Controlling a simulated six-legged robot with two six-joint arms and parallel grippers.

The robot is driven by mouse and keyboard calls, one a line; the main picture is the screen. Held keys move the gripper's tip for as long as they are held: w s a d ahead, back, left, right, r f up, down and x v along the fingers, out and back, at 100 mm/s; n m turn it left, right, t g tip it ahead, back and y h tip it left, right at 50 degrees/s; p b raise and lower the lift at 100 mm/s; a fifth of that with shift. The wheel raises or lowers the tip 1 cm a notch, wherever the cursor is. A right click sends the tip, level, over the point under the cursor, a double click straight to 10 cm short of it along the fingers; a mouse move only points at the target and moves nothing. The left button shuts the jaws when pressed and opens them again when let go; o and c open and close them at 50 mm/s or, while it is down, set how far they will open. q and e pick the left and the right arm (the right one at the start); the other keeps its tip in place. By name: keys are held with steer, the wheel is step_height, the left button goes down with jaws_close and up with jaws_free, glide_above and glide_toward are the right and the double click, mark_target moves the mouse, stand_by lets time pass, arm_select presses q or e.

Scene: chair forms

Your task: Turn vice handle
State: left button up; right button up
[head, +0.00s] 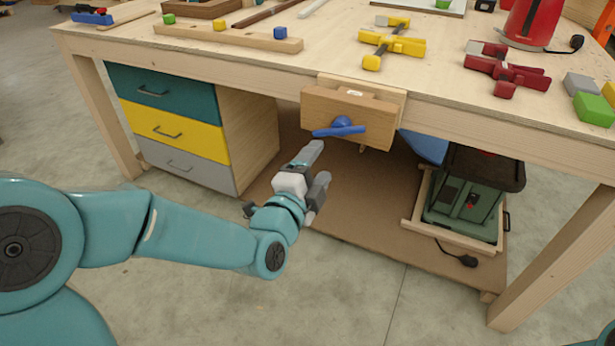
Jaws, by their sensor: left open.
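The wooden vice (320,104) is fixed to the front edge of the workbench. Its blue handle (339,130) sits on the vice's front face, with the bar lying roughly level. My left gripper (318,168) is open and empty. In the picture it is below and to the left of the handle, apart from it. Its fingers point up and to the right, toward the vice. My right gripper is out of view; only a bit of teal shows at the lower right corner.
The workbench (240,58) carries yellow clamps (392,43), red clamps (505,70), a red kettle (533,22) and blocks. Drawers (172,130) stand under its left side. A green machine (465,205) sits on the lower shelf (360,200). Open floor lies in front.

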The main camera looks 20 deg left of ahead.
arm_select(q)
steer(key=s, duration=0.4)
steer(key=shift+s, duration=0.15)
